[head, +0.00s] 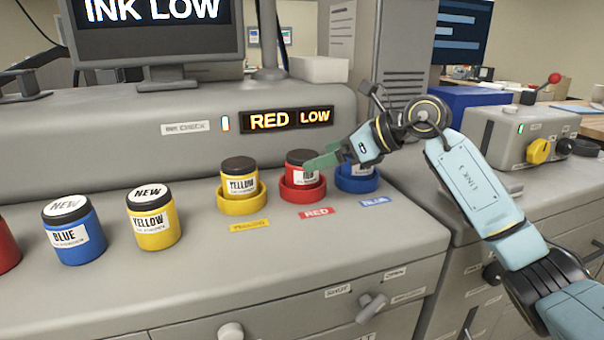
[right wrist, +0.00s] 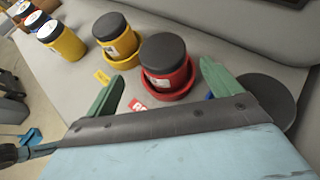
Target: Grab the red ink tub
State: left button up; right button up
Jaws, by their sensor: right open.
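The red ink tub (head: 297,172) has a black lid and stands upright in a red ring holder (head: 302,193) behind a RED label. My right gripper (head: 322,161) is at the tub's right side in the head view and partly covers it. In the right wrist view the gripper (right wrist: 161,73) is open. Its two green fingers are apart, with the red tub (right wrist: 165,72) just ahead between them. I cannot tell whether a finger touches it. Another red tub (head: 6,249) is cut off at the left edge. My left gripper is out of view.
A yellow tub (head: 239,178) stands in a yellow holder left of the red one. A blue tub (head: 357,172) is close on the right, partly behind my gripper. NEW blue (head: 74,232) and yellow (head: 153,220) tubs stand farther left. A lit panel (head: 288,118) reads RED LOW.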

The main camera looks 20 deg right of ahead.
aim_at(303, 174)
jog(key=shift+w+a+f, duration=0.3)
jog(key=shift+w+a, duration=0.05)
jog(key=shift+a, duration=0.05)
jog(key=shift+w+a+f, duration=0.25)
jog(key=shift+w+a, duration=0.05)
jog(key=shift+w, duration=0.05)
jog(key=x, duration=0.3)
jog(key=shift+w+f, duration=0.3)
jog(key=shift+w, duration=0.05)
jog(key=shift+w+a+f, duration=0.15)
jog(key=shift+w+a, duration=0.05)
jog(key=shift+a, duration=0.05)
jog(key=shift+f, duration=0.1)
jog(key=c, duration=0.9)
jog(key=shift+c, duration=1.1)
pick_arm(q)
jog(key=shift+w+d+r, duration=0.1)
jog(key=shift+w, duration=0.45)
